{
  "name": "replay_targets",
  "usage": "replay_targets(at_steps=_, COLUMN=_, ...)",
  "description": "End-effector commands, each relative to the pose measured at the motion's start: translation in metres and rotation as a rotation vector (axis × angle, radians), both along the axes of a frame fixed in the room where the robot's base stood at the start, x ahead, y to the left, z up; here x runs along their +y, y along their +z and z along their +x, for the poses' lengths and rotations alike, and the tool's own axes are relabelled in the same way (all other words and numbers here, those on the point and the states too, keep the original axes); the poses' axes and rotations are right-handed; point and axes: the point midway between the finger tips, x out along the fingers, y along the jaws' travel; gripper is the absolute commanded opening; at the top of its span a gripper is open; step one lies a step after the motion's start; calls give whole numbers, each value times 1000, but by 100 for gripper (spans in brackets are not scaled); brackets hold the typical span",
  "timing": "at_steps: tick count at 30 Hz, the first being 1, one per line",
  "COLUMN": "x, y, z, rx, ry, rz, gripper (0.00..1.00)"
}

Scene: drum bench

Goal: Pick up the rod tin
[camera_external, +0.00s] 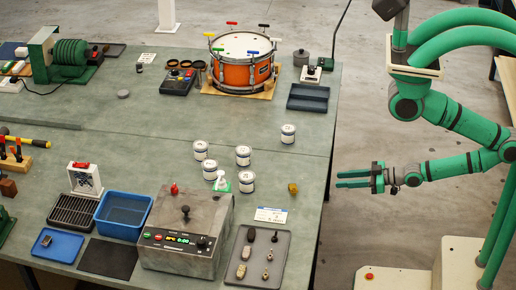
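Several small white tins with dark-banded labels stand upright on the bench's middle right. One tin (288,134) stands apart at the upper right. Others are a left tin (200,150), a middle tin (243,156), a lower left tin (210,170) and a lower right tin (247,182). Their labels are too small to read, so I cannot tell which is the rod tin. My gripper (340,180) is off the bench's right edge, to the right of the tins, pointing left. Its two green fingers are apart with nothing between them.
A grey machine (187,235) with a lit display stands in front of the tins. A small white-and-green bottle (221,182) stands among them. A yellow block (292,188) lies near the right edge. An orange drum (242,72) stands behind. A blue bin (123,214) is at left.

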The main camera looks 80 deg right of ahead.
Motion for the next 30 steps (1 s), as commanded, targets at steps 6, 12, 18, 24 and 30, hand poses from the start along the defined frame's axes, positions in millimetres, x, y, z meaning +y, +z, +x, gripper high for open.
replay_targets(at_steps=6, x=0, y=0, z=0, rx=0, ry=0, rz=0, gripper=31)
replay_targets(at_steps=12, x=0, y=0, z=0, rx=0, ry=0, rz=0, gripper=48)
replay_targets(at_steps=18, x=0, y=0, z=0, rx=0, ry=0, rz=0, gripper=63)
replay_targets(at_steps=24, x=-4, y=-6, z=0, rx=4, ry=-9, rz=-10, gripper=63)
replay_targets(at_steps=30, x=-56, y=-81, z=1, rx=61, ry=-113, rz=-132, gripper=63)
